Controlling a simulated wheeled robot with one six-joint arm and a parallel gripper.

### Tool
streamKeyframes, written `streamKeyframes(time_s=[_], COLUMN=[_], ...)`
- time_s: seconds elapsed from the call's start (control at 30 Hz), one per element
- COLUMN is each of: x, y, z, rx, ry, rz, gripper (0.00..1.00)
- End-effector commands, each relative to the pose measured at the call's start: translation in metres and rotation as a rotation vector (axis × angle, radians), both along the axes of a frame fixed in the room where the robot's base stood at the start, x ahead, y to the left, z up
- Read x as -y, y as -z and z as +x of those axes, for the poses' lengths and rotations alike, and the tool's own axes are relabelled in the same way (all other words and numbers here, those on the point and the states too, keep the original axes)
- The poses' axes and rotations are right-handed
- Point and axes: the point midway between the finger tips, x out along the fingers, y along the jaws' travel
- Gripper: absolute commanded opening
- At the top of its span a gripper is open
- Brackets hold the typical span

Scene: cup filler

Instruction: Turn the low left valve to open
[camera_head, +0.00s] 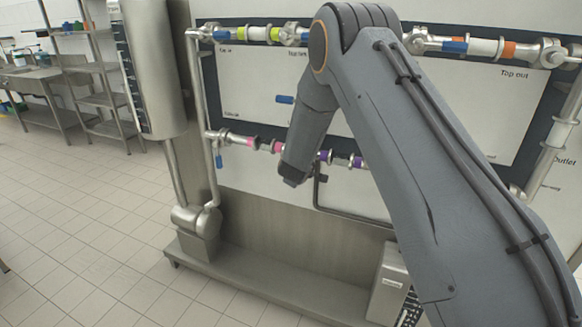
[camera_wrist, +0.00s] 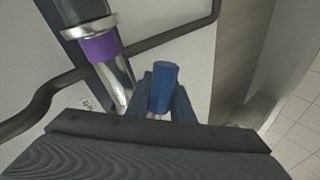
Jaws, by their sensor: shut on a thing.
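A blue valve handle (camera_wrist: 164,76) shows in the wrist view, with its stem going down toward the metal pipe. My gripper (camera_wrist: 163,92) is shut on this handle, one dark finger on each side. A purple band (camera_wrist: 98,48) is on the pipe just up and left of it. In the head view my arm's end hangs in front of the lower pipe, between pink bands (camera_head: 277,147) and purple bands (camera_head: 325,156). My gripper and the held handle are hidden there. I cannot read a label naming this valve.
A blue handle (camera_head: 218,160) hangs at the lower pipe's left end. Another blue handle (camera_head: 285,99) is above my arm's end. A dark bent tube (camera_wrist: 150,42) passes close to the gripper. The upper pipe has several colored bands. Tiled floor (camera_head: 90,215) is clear at left.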

Motion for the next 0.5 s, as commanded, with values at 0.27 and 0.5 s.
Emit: streamKeyframes(time_s=[0.27,0.5], x=[0.0074,0.0074], y=[0.0004,0.0002], z=[0.0002,0.0003], rx=[-0.009,-0.008], ry=[0.005,0.006], rz=[-0.015,-0.014], gripper=[0.0,0.22])
